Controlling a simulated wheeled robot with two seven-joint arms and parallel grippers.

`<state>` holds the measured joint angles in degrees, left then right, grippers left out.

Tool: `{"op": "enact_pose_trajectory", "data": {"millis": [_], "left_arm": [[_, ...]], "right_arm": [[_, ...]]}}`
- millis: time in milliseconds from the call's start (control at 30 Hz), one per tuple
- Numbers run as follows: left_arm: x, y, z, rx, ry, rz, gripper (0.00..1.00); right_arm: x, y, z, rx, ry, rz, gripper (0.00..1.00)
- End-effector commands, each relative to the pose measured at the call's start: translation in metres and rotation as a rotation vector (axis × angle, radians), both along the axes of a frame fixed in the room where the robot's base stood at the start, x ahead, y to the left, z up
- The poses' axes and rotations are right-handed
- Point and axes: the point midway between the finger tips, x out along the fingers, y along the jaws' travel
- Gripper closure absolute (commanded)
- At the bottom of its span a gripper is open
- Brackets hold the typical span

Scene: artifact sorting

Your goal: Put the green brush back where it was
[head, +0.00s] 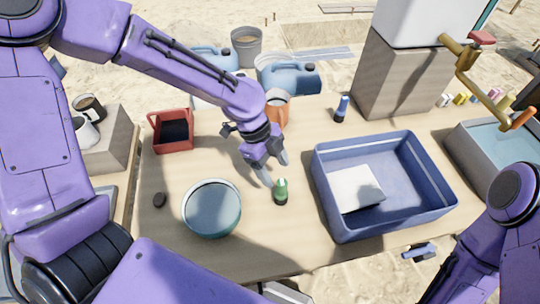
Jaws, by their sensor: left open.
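The green brush (281,191) stands upright on the wooden table, between the round teal bowl and the blue bin. It has a green top and a dark lower part. My left gripper (276,169) is open and empty, pointing down just behind the brush, with its fingers apart. From this view I cannot tell whether a finger touches the brush. A similar blue brush (341,109) stands farther back on the table.
A blue bin (330,196) holding a pale block (356,188) stands to the right. A teal-rimmed bowl (212,208), a dark stone (160,200) and a red container (173,131) are to the left. An orange pot (277,109) and blue jugs (289,78) are behind.

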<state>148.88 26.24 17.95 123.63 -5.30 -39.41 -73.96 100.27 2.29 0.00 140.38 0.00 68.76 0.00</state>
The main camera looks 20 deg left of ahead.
Motion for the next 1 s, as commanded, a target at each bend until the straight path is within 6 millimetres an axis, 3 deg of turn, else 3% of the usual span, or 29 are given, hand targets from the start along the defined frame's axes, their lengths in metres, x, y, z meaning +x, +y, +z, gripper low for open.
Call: {"op": "enact_pose_trajectory", "data": {"millis": [33, 200, 800, 867, 1000], "left_arm": [[0.002, 0.004, 0.013, -0.003, -0.004, 0.002, 0.34], [0.003, 0.014, 0.035, -0.001, 0.000, 0.002, 0.34], [0.003, 0.016, 0.040, 0.000, 0.001, 0.001, 0.34], [0.003, 0.016, 0.047, 0.000, 0.001, 0.001, 0.34], [0.003, 0.016, 0.080, 0.000, 0.001, 0.001, 0.34]], "right_arm": [[0.000, 0.000, 0.003, 0.000, 0.000, 0.000, 0.25], [0.000, 0.000, 0.006, 0.000, 0.000, 0.000, 0.25], [0.000, 0.000, 0.007, 0.000, 0.000, 0.000, 0.25], [0.000, 0.000, 0.015, 0.000, 0.000, 0.000, 0.25], [0.000, 0.000, 0.048, 0.000, 0.000, 0.000, 0.25]]}}
